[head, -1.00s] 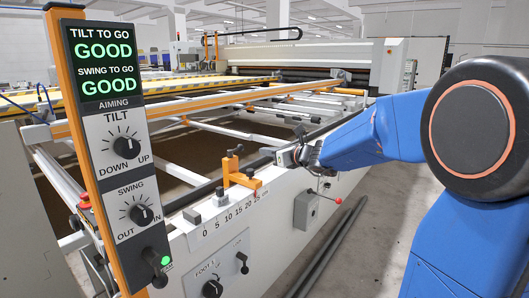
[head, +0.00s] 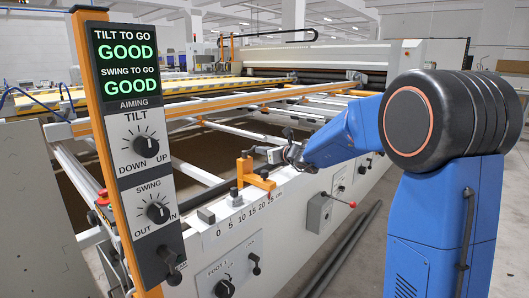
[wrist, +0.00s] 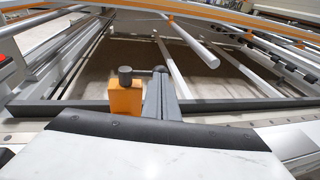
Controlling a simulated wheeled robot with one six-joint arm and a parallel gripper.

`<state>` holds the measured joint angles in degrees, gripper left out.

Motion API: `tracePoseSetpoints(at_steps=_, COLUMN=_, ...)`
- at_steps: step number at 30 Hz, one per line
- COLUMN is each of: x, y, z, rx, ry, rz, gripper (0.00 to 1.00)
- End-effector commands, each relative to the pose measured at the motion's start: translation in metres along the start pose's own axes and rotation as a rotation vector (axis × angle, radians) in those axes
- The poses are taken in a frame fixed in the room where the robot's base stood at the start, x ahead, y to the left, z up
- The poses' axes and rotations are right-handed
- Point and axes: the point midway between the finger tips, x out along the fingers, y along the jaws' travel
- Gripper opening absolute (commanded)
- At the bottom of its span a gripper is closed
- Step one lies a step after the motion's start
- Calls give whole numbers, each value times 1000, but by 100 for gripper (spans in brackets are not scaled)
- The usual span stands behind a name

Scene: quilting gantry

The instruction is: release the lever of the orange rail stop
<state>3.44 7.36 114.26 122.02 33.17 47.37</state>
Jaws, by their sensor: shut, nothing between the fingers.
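The orange rail stop (head: 260,183) sits on the white front rail near the high end of the printed scale. Its upright post carries a dark lever with a round knob at its top (head: 246,154). In the wrist view the orange block (wrist: 125,98) stands left of centre, with the knob (wrist: 125,73) above it and a short dark bar running right. My gripper (head: 264,151) is shut and empty, just right of the lever in the head view. In the wrist view its grey fingers (wrist: 161,92) reach beside the block, close to the bar; contact cannot be told.
A control panel (head: 138,130) at left shows TILT and SWING both GOOD, above two dials. Several small blocks and cranks sit along the rail. A grey box with a red-knobbed lever (head: 350,204) is on the rail's front.

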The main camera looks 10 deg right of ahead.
Motion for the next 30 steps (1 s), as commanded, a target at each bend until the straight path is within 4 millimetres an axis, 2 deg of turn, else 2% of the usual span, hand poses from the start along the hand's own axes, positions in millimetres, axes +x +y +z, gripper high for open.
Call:
tracePoseSetpoints(at_steps=16, x=3, y=-3, z=0, rx=-11, ry=0, rz=50, gripper=0)
tracePoseSetpoints(at_steps=23, x=11, y=-8, z=1, rx=-33, ry=1, rz=167, gripper=0)
tracePoseSetpoints(at_steps=30, x=24, y=-14, z=3, rx=-70, ry=1, rz=357, gripper=0)
